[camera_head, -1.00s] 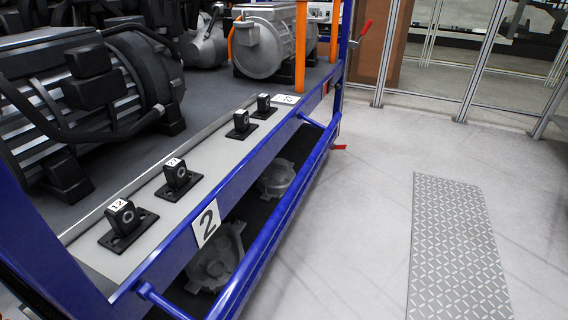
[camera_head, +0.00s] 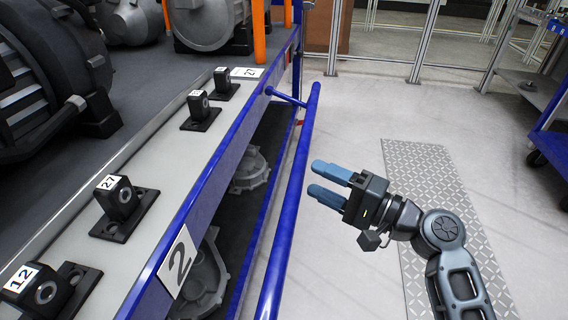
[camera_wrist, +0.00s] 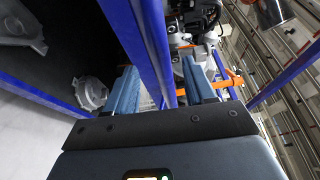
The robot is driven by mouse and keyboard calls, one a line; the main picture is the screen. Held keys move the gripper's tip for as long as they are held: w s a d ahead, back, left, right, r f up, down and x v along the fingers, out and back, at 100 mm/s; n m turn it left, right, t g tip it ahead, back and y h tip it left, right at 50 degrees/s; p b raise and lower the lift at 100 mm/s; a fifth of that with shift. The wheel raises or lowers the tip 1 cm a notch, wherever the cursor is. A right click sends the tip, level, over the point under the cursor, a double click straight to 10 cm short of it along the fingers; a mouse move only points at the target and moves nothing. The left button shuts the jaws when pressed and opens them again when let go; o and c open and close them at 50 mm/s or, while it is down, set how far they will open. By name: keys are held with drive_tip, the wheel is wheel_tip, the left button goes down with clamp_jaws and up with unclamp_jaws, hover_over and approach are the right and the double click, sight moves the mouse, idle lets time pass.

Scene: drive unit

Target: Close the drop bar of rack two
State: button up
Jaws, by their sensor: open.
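The drop bar (camera_head: 290,205) is a long blue tube along the front of rack two. It stands out from the rack, joined at the far end by a short blue arm. The white "2" plate (camera_head: 178,262) is on the rack's blue front beam (camera_head: 215,190). My gripper (camera_head: 314,179) is open and empty, just right of the bar, with its blue-grey fingers pointing left at it. In the wrist view, blue bars (camera_wrist: 150,45) show between and beyond the fingers of my gripper (camera_wrist: 160,72). I cannot tell contact there.
Black numbered mounts (camera_head: 122,205) sit on the grey ledge behind the beam. Grey cast housings (camera_head: 205,275) lie on the dark lower shelf. A blue cart (camera_head: 548,140) stands at the far right. The floor around the patterned metal plate (camera_head: 425,190) is clear.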

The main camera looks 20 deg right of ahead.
drive_tip(key=x, duration=0.7)
drive_tip(key=shift+w, duration=0.1)
drive_tip(key=shift+c, duration=0.5)
clamp_jaws()
